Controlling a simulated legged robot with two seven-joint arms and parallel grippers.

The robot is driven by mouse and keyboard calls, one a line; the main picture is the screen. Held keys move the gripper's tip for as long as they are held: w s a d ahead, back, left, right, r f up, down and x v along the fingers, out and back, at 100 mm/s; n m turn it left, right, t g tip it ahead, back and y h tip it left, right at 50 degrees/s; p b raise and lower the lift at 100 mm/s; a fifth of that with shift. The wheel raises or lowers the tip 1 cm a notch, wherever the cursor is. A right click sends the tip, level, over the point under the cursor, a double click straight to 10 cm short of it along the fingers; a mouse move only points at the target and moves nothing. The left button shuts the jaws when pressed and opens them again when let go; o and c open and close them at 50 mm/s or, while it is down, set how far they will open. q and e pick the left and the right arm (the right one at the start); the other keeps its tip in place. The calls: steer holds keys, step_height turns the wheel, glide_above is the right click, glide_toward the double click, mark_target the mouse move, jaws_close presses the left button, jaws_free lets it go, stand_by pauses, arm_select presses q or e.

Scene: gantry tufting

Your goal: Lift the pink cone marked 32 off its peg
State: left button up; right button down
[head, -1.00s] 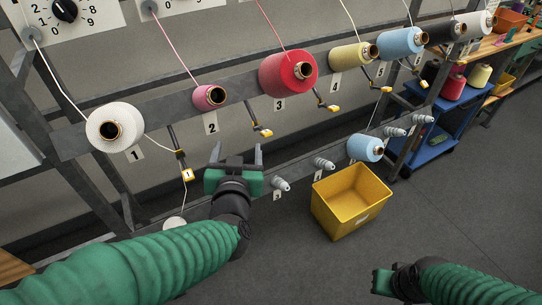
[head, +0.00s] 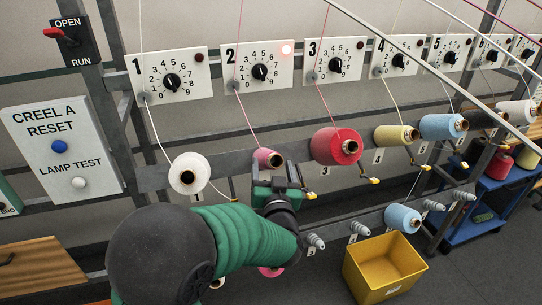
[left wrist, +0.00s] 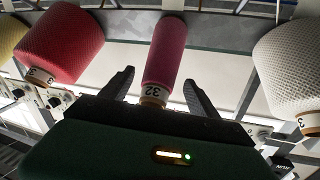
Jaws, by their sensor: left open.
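The pink cone (head: 266,160) sits on its peg on the rail below dial panel 2, its lower part behind my left gripper in the head view. In the left wrist view the pink cone (left wrist: 167,50) shows the number 32 on its end band. My left gripper (head: 280,172) is open right at the cone. In the left wrist view the left gripper's fingers (left wrist: 158,82) stand one on each side of the cone's labelled end, with gaps visible. The peg itself is hidden. My right gripper is out of view.
A white cone (head: 189,173) and a larger red cone (head: 336,146) flank the pink one on the rail. Dial panel 2 (head: 258,67) has a lit lamp. A yellow bin (head: 384,268) stands on the floor. Another pink piece (head: 270,271) shows low behind my arm.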

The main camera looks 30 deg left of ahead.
mark_target(272, 161)
arm_select(q)
steer(key=x, duration=0.4)
steer(key=shift+w+d+f, duration=0.1)
steer(key=shift+d+f, duration=0.1)
steer(key=shift+d, duration=0.05)
steer(key=shift+a, duration=0.3)
steer(key=shift+s+a, duration=0.2)
steer(key=shift+a, duration=0.1)
steer(key=shift+s, duration=0.1)
steer(key=shift+c, duration=1.2)
steer(key=shift+w+d, duration=0.2)
steer(key=shift+d, duration=0.25)
steer(key=c, duration=1.2)
steer(key=o, duration=0.7)
steer(key=shift+a, duration=0.2)
jaws_close()
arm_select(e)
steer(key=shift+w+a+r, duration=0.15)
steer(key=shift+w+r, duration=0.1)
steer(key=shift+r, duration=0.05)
